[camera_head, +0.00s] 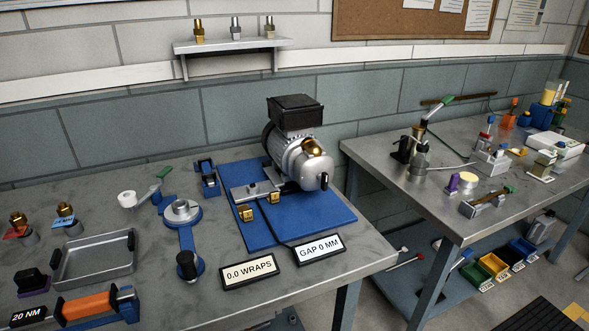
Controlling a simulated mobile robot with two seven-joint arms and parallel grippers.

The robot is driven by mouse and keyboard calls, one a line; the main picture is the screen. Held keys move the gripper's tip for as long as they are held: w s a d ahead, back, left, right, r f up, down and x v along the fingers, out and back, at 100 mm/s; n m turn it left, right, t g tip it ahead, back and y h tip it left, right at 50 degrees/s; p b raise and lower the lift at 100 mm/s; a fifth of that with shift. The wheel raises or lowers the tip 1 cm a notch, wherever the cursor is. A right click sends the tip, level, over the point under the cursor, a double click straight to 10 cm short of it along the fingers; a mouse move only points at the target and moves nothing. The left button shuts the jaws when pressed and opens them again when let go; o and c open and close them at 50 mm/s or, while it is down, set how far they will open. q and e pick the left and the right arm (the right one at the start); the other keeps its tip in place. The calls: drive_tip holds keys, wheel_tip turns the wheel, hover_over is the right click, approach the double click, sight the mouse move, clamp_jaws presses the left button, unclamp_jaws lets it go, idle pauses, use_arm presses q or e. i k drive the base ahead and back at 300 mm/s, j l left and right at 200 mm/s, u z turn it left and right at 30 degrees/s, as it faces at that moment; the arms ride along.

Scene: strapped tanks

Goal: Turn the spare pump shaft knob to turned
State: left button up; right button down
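A grey pump motor (291,150) with a black box on top stands on a blue board (332,212) at the right part of the near bench. A brass fitting (313,147) sits on its front end. A small rounded knob-like part (324,181) shows low on that front end; I cannot tell if it is the spare pump shaft knob or how far it is turned. Neither of my grippers is in view.
The near bench holds a metal tray (131,274), an orange-handled tool (86,306), a blue stand with a round metal top (181,212), and signs "0.0 WRAPS" (249,273) and "GAP 0 MM" (319,248). A second bench (437,205) stands right, across a gap.

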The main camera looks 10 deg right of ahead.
sight(322, 178)
drive_tip(key=i+l+u, duration=0.1)
drive_tip(key=l, duration=0.3)
drive_tip(key=i+l+u, duration=0.15)
drive_tip(key=l, duration=0.25)
drive_tip(key=i+l+u, duration=0.1)
drive_tip(key=l, duration=0.35)
drive_tip(key=i+l+u, duration=0.1)
drive_tip(key=l, duration=0.35)
drive_tip(key=k+l+z, duration=0.1)
drive_tip(key=l+z, duration=0.15)
drive_tip(key=l, duration=0.25)
drive_tip(key=l+z, duration=0.2)
drive_tip(key=l, duration=0.35)
drive_tip(key=k, duration=0.05)
